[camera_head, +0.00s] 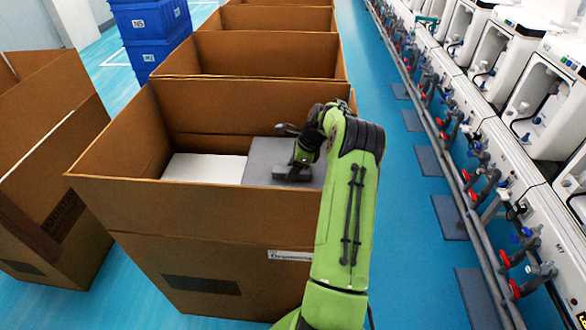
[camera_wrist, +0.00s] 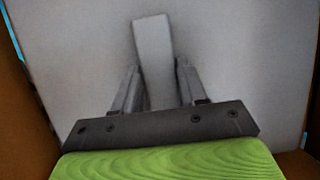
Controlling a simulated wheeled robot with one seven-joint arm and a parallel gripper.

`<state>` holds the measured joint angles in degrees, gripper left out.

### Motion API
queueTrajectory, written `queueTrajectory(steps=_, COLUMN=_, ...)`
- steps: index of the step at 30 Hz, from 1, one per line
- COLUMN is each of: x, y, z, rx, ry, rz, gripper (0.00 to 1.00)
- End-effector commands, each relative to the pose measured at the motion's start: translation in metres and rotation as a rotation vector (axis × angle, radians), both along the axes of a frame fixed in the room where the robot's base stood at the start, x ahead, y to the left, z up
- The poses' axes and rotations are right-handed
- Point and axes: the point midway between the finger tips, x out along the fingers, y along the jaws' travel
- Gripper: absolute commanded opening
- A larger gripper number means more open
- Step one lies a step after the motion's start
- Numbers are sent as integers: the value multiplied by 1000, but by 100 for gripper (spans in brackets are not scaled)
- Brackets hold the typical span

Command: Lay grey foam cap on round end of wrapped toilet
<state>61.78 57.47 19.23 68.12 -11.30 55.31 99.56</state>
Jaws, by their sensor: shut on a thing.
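The grey foam cap (camera_head: 258,163) is a flat grey slab inside the open cardboard box, at its right side. In the wrist view the grey foam cap (camera_wrist: 235,65) fills most of the picture, with a narrow raised strip (camera_wrist: 153,50) in its middle. My gripper (camera_head: 295,174) reaches down into the box over the cap. In the wrist view my gripper (camera_wrist: 158,70) is shut on the raised strip, one finger on each side. A white flat-topped thing (camera_head: 205,168) lies left of the cap; I cannot tell whether it is the wrapped toilet. What lies under the cap is hidden.
The cardboard box (camera_head: 195,215) has high walls around the cap. More open boxes (camera_head: 262,55) stand behind, and another box (camera_head: 50,180) at the left. Blue crates (camera_head: 150,30) stand at the back.

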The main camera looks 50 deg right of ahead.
Motion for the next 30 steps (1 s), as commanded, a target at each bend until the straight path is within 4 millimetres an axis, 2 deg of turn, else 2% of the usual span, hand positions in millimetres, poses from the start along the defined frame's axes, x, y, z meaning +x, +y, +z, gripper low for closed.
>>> queueTrajectory(steps=1, x=0, y=0, z=-13, rx=-1, ry=-1, rz=1, gripper=0)
queueTrajectory(steps=15, x=0, y=0, z=-69, rx=1, ry=0, rz=1, gripper=0)
queueTrajectory(steps=21, x=0, y=0, z=-78, rx=-1, ry=-1, rz=1, gripper=0)
queueTrajectory(steps=30, x=0, y=0, z=-77, rx=-1, ry=-1, rz=1, gripper=0)
